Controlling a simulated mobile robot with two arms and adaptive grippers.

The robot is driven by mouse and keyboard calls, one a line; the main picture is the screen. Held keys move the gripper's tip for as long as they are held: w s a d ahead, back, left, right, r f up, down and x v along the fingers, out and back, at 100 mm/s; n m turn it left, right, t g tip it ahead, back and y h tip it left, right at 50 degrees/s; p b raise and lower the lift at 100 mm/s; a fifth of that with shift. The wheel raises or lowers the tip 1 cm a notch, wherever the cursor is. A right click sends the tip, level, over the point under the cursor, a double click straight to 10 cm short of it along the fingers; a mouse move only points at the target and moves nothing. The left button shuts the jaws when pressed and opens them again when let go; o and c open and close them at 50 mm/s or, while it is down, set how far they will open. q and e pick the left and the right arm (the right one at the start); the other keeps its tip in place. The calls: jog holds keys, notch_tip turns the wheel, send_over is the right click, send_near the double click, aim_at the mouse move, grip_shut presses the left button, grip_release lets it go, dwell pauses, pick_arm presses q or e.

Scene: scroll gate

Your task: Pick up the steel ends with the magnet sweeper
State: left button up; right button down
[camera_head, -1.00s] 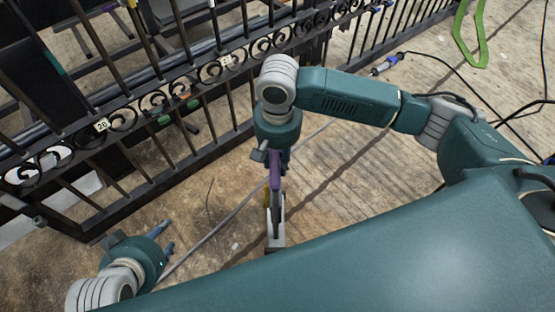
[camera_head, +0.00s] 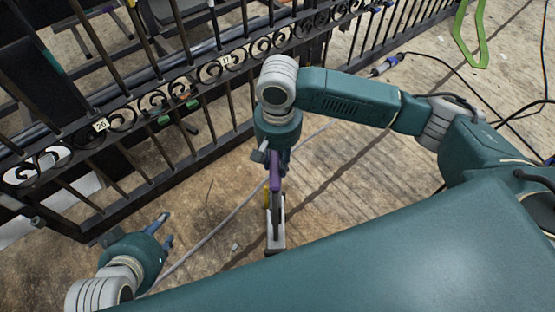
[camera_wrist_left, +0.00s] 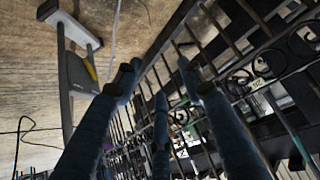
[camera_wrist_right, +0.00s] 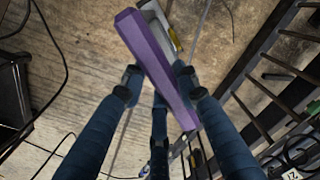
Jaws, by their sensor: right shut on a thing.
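The magnet sweeper has a purple handle (camera_wrist_right: 155,62), a grey shaft with a yellow mark, and a pale flat head (camera_head: 275,236) down at the floor. My right gripper (camera_head: 274,160) is shut on the purple handle and holds the sweeper roughly upright. The sweeper's pale head also shows in the left wrist view (camera_wrist_left: 72,28). My left gripper (camera_head: 169,228) is open and empty, low to the left of the sweeper and apart from it. A small pale bit (camera_head: 235,247) lies on the floor left of the head. I cannot tell whether it is a steel end.
A black iron gate with scrollwork (camera_head: 150,105) crosses the left and back. A thin grey cable (camera_head: 225,222) runs over the floor beside the sweeper. Black cables and a green loop (camera_head: 470,45) lie at right. The brown floor between gate and sweeper is mostly clear.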

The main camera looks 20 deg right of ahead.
pick_arm(q)
jog(key=shift+s, duration=0.1)
pick_arm(e)
jog(key=shift+w+r, duration=0.1)
jog(key=shift+r, duration=0.05)
